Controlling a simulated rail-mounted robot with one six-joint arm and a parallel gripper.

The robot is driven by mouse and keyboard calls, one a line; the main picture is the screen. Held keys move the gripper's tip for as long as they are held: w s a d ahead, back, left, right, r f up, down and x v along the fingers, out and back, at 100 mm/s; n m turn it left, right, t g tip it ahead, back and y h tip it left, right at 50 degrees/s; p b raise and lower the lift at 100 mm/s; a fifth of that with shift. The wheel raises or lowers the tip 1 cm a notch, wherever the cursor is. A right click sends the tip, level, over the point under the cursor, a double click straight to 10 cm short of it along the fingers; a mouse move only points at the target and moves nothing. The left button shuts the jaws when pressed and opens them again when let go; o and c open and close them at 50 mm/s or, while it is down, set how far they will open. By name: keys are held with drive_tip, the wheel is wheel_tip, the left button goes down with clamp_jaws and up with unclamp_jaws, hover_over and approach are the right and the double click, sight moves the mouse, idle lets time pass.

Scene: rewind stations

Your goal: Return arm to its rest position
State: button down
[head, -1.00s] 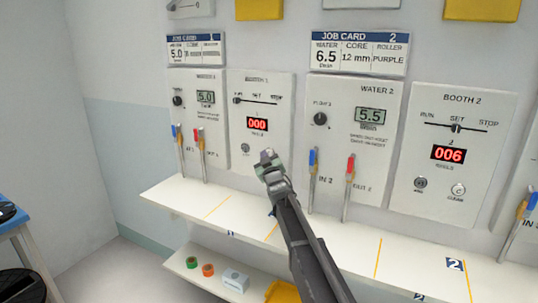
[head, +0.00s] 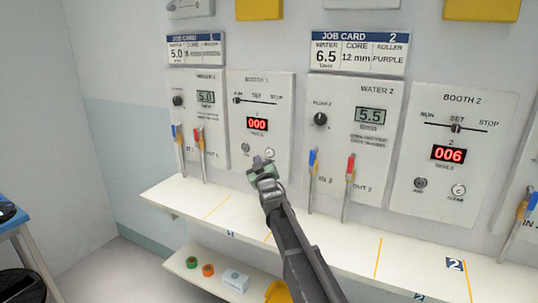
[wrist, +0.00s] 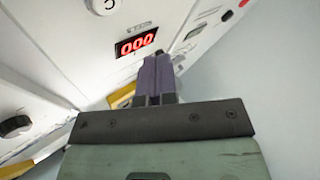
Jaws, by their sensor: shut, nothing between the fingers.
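My gripper (head: 262,163) is at the end of my dark grey arm, in front of the lower part of the Booth 1 panel (head: 283,103) in the head view. In the wrist view my gripper (wrist: 157,62) shows its two purple-grey fingers together, with nothing between them. The red 000 display (wrist: 137,42) of the panel is beyond the fingertips there. I cannot tell exactly how far the fingertips are from the panel.
A white shelf (head: 330,240) runs along the wall under the panels. Handles stick out nearby, including the blue In 2 valve handle (head: 312,165) and the red Out 2 handle (head: 350,170). A lower shelf (head: 205,287) holds green and orange rolls and a pale box.

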idle(0.4)
drive_tip(key=s+d+f+m+g+h, duration=0.1)
drive_tip(key=s+d+f+g+h, duration=0.1)
drive_tip(key=s+d+f+g, duration=0.1)
drive_tip(key=s+d+f+m+g+h+p, duration=0.1)
drive_tip(key=s+d+f+m+g, duration=0.1)
drive_tip(key=s+d+f+g, duration=0.1)
drive_tip(key=s+d+f+m+g+h+p, duration=0.1)
drive_tip(key=s+d+f+g+h, duration=0.1)
drive_tip(key=s+f, duration=0.5)
drive_tip(key=shift+d+f+m+g+h, duration=0.35)
drive_tip(key=shift+d+f+g, duration=0.35)
drive_tip(key=shift+g, duration=0.6)
drive_tip(key=s+d+m+g+p, duration=0.1)
drive_tip(key=s+d, duration=0.4)
drive_tip(key=s, duration=0.5)
drive_tip(key=s+d+m+g+h+p, duration=0.1)
drive_tip(key=s+d+g, duration=0.4)
drive_tip(key=s, duration=0.5)
drive_tip(key=s+d+m+g+p, duration=0.2)
drive_tip(key=s+d+g+p, duration=0.1)
drive_tip(key=s+d, duration=0.4)
drive_tip(key=s+r+p, duration=0.1)
drive_tip(key=s, duration=0.2)
drive_tip(key=shift+s+m+g+h+p, duration=0.15)
drive_tip(key=shift+m+g+h+p, duration=0.15)
drive_tip(key=shift+m+h+p, duration=0.05)
